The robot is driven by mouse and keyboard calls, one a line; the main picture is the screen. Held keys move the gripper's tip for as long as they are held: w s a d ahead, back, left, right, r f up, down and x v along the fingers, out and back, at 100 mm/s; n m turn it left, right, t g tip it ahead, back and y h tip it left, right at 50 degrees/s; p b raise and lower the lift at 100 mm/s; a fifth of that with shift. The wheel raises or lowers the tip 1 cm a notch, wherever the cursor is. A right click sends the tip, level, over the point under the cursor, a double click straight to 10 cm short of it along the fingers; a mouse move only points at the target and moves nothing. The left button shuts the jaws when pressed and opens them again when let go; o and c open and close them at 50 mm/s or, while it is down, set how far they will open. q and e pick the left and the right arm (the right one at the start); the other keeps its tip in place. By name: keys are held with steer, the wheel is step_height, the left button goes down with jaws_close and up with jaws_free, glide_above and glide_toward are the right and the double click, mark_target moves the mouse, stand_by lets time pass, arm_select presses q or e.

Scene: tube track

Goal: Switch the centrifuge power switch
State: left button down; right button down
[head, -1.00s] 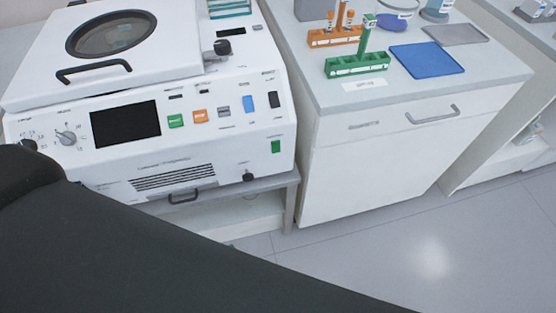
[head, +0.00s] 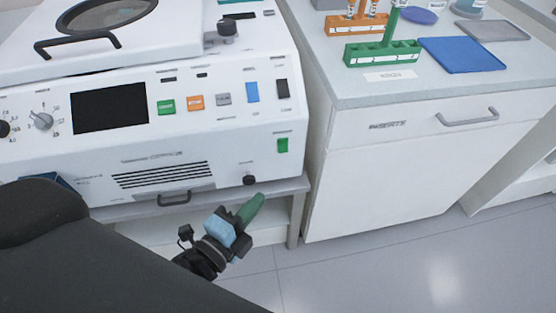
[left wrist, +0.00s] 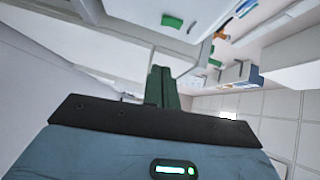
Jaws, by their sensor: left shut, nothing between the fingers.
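The white centrifuge (head: 215,165) stands at the left with a dark screen (head: 110,108). A small green switch (head: 283,145) is low on the right of its front; it also shows at the top of the left wrist view (left wrist: 172,20). A black rocker (head: 283,89) and a blue one (head: 252,92) sit above it; labels are too small to read. My left gripper (head: 252,207), with green fingers, is below and in front of the centrifuge, apart from the green switch. Its fingers (left wrist: 161,88) are together and empty. My right gripper is not in view.
A black knob (head: 249,180) and a dark handle (head: 174,198) are on the centrifuge's lower front. A white cabinet (head: 400,180) stands to the right, with green (head: 385,55) and orange (head: 352,28) racks and a blue tray (head: 462,56) on top. The floor in front is clear.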

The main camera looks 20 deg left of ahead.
arm_select(q)
glide_toward(288, 151)
steer(key=w+d, duration=0.2)
steer(key=d, duration=0.1)
steer(key=shift+w+a+f+p, duration=0.15)
steer(key=shift+w+a, duration=0.15)
steer(key=shift+w, duration=0.3)
steer(key=shift+w+a+p, duration=0.15)
steer(key=shift+w+a, duration=0.2)
steer(key=shift+w, duration=0.25)
steer(key=shift+w+a+f+p, duration=0.15)
steer(key=shift+w+a, duration=0.15)
steer(key=shift+w, duration=0.35)
